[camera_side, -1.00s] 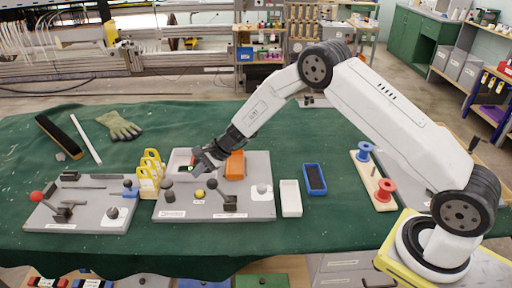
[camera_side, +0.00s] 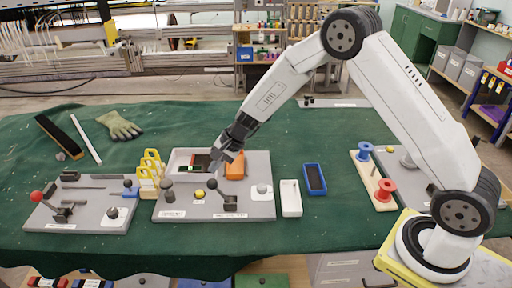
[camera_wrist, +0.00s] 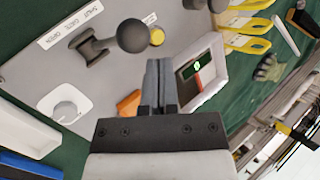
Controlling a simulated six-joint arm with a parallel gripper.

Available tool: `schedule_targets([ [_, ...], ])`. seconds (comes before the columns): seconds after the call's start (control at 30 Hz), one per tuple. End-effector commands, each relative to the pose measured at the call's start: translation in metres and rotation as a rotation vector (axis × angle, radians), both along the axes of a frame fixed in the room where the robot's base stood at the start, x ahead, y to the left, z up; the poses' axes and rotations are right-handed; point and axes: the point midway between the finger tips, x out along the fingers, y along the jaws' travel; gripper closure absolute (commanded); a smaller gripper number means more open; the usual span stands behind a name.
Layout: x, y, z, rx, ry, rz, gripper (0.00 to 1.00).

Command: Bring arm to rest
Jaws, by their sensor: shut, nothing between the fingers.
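My gripper (camera_side: 221,156) is shut and empty. In the side view it hangs above the grey middle panel (camera_side: 180,211), between the white-framed tray (camera_side: 179,165) and the orange block (camera_side: 235,166). In the wrist view my closed fingers (camera_wrist: 158,72) point over the panel, with the tray (camera_wrist: 218,68) to their right and the orange block (camera_wrist: 128,103) partly hidden at their left. A black-knobbed lever (camera_wrist: 130,37) stands on the panel, beside a yellow button (camera_wrist: 157,37).
A left panel (camera_side: 85,222) carries a red-knobbed lever. Yellow hooks (camera_side: 150,172) stand between the panels. White (camera_side: 291,198) and blue (camera_side: 314,179) trays lie to the right, then a spool rack (camera_side: 372,180).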

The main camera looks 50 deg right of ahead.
Motion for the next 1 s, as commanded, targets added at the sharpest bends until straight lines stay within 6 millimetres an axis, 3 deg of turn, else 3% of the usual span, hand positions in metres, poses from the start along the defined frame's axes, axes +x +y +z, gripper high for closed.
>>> schedule_targets([
  [0.5,-0.12,-0.037,0.049,-0.379,-0.061,0.414,1.0],
  [1.0,-0.236,-0.071,0.072,-0.693,-0.152,0.846,1.0],
])
